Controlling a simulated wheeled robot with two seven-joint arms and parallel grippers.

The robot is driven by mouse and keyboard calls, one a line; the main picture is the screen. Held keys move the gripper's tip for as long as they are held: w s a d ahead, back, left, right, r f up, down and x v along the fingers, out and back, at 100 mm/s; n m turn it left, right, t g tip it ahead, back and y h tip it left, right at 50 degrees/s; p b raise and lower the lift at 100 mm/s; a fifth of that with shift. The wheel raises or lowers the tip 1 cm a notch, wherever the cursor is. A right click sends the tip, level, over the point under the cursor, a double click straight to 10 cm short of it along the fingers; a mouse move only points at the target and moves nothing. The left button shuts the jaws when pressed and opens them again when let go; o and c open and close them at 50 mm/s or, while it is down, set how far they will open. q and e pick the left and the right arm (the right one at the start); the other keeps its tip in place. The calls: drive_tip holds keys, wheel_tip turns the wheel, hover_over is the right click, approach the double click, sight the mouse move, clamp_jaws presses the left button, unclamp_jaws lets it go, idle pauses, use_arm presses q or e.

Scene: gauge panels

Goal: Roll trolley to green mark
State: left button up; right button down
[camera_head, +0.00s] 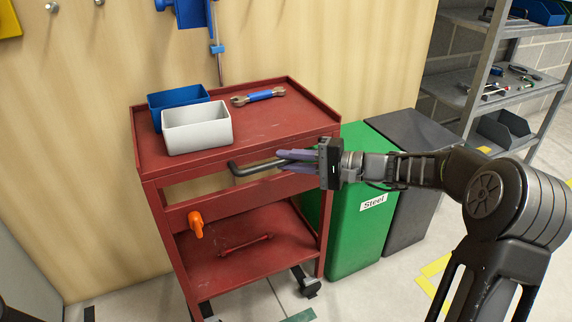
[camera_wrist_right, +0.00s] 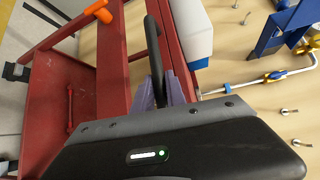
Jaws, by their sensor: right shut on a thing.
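The red trolley (camera_head: 235,222) stands against the wooden wall, with an upper tray and a lower shelf. Its black bar handle (camera_head: 255,167) sticks out from the front side, and the handle also shows in the right wrist view (camera_wrist_right: 152,45). My right gripper (camera_head: 288,159) is shut on the handle near its right part, with its purple fingers around the bar. A small dark green patch on the floor (camera_head: 299,316), likely the green mark, shows at the bottom edge, partly cut off. My left gripper is out of view.
A white bin (camera_head: 197,129), a blue bin (camera_head: 178,97) and a blue-handled wrench (camera_head: 258,96) lie on the trolley's top. A green "Steel" bin (camera_head: 355,235) and a dark grey bin (camera_head: 415,215) stand close on the right. Metal shelving (camera_head: 480,75) is behind.

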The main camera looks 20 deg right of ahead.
drive_tip(key=shift+d, duration=0.1)
idle(0.3)
drive_tip(key=c, duration=1.4)
unclamp_jaws()
drive_tip(key=shift+o, duration=0.2)
drive_tip(key=p+v, duration=0.1)
drive_tip(key=v, duration=0.6)
drive_tip(key=shift+s+d, duration=0.2)
drive_tip(key=shift+d, duration=0.15)
